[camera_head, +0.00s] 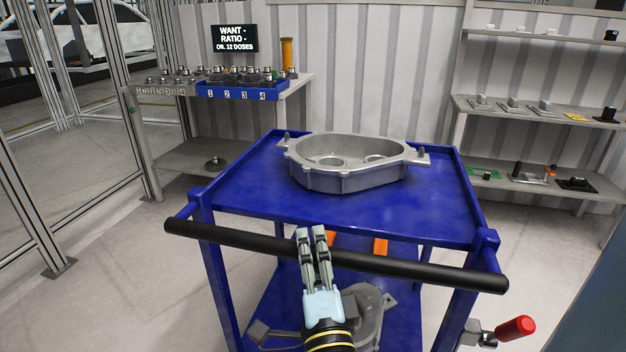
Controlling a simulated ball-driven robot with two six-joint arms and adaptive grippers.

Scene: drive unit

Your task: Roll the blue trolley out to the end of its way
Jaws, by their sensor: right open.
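The blue trolley (285,207) stands in front of me, with a black push bar (420,273) across its near side. A grey metal housing (345,180) sits on its top shelf. Another grey metal part (372,310) lies on the lower shelf, partly hidden by my arm. My right gripper (311,235) is open and empty at the middle of the bar, its fingers overlapping the bar in the picture. I cannot tell whether they touch it. My left gripper is not in view.
A bench (298,84) with a blue numbered tray (238,93) stands behind on the left. Shelves (530,107) with small parts are at the right. A red handle (515,328) sticks out at lower right. Bare floor (150,280) lies left of the trolley, beside the fence.

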